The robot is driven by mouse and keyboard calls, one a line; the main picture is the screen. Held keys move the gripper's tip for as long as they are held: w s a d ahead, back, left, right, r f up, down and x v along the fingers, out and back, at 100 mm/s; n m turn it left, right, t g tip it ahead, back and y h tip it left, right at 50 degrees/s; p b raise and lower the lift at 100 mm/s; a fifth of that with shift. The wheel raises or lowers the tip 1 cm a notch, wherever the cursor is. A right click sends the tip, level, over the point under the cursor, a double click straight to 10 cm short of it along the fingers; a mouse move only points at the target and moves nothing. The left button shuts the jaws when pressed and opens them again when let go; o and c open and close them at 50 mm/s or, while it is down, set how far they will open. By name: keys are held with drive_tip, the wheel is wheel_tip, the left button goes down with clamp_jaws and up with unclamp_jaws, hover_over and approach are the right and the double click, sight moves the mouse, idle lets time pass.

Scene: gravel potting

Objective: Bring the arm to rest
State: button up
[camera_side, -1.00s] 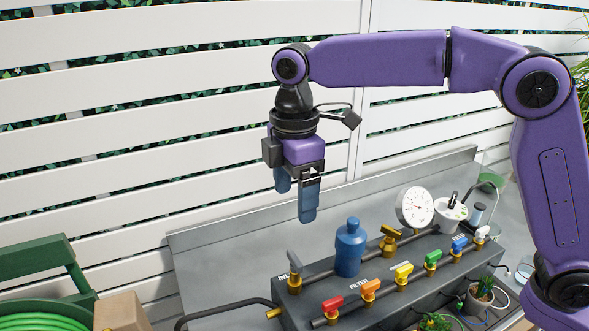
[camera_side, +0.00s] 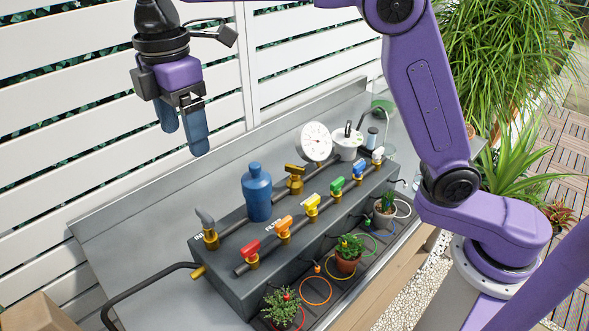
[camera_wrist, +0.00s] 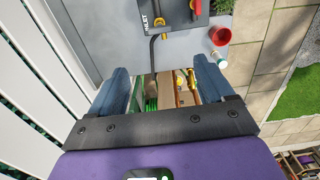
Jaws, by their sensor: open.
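My gripper (camera_side: 184,138) hangs in the air at the upper left of the side view, above the grey bench and left of the blue bottle. Its two blue fingers point down and stand apart, with nothing between them. In the wrist view my gripper (camera_wrist: 162,82) also shows open and empty, with a finger at each side. My purple arm reaches in from the right; its upper part is cut off by the top edge of the side view.
A dark manifold block (camera_side: 220,270) carries coloured valves, a blue bottle (camera_side: 257,193) and a white gauge (camera_side: 316,141). Small potted plants (camera_side: 347,254) stand along its front. A slatted white fence (camera_side: 60,120) stands behind. The air around my gripper looks clear.

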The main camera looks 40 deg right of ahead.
drive_tip(key=s+d+f+m, duration=0.2)
drive_tip(key=s+d+f, duration=0.2)
drive_tip(key=s+d, duration=0.4)
drive_tip(key=s+d+f+m, duration=0.1)
drive_tip(key=s+d+f, duration=0.3)
drive_tip(key=s+d, duration=0.5)
drive_tip(key=s+d+f+m, duration=0.2)
drive_tip(key=s+d+f, duration=0.3)
drive_tip(key=s+d, duration=0.4)
drive_tip(key=shift+s+d+m, duration=0.25)
drive_tip(key=shift+d+m, duration=0.05)
drive_tip(key=shift+d, duration=0.25)
